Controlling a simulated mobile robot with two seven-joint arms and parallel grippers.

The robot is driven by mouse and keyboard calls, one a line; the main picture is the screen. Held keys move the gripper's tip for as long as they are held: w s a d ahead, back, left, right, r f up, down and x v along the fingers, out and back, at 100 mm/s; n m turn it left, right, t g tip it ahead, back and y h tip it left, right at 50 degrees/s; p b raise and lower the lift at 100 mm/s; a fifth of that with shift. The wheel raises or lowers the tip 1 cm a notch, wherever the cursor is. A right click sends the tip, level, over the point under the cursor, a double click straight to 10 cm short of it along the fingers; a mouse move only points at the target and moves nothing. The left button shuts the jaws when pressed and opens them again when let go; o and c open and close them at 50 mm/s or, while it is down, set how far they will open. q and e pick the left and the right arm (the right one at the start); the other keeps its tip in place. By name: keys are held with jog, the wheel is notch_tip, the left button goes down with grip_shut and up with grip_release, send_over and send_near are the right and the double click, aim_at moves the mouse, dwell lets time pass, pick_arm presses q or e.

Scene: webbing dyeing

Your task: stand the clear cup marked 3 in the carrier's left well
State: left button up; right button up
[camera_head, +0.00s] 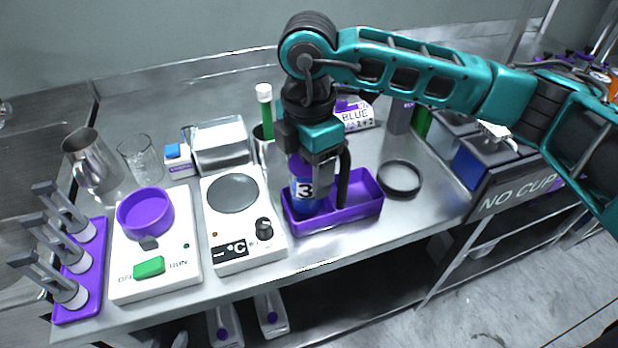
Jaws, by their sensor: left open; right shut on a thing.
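The cup marked 3 (304,191) stands about upright at the left end of the purple carrier (345,219) and shows dark blue-purple through its wall. My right gripper (326,178) comes down from above and is shut on this cup. The gripper hides the cup's right side. The cup's lower end overlaps the carrier's left well, and I cannot tell whether it touches the well floor. The right part of the carrier looks empty. My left gripper is not in view.
A white hot plate (243,222) stands just left of the carrier, and a black ring (400,178) lies to its right. A green-filled tube with a white cap (265,112) stands behind.

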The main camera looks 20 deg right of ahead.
notch_tip(320, 180, down, 3)
jog(key=shift+r, duration=0.15)
jog(key=shift+f, duration=0.25)
jog(key=o, duration=1.2)
jog(key=shift+r, duration=0.3)
notch_tip(320, 180, up, 12)
jog(key=shift+f, duration=0.15)
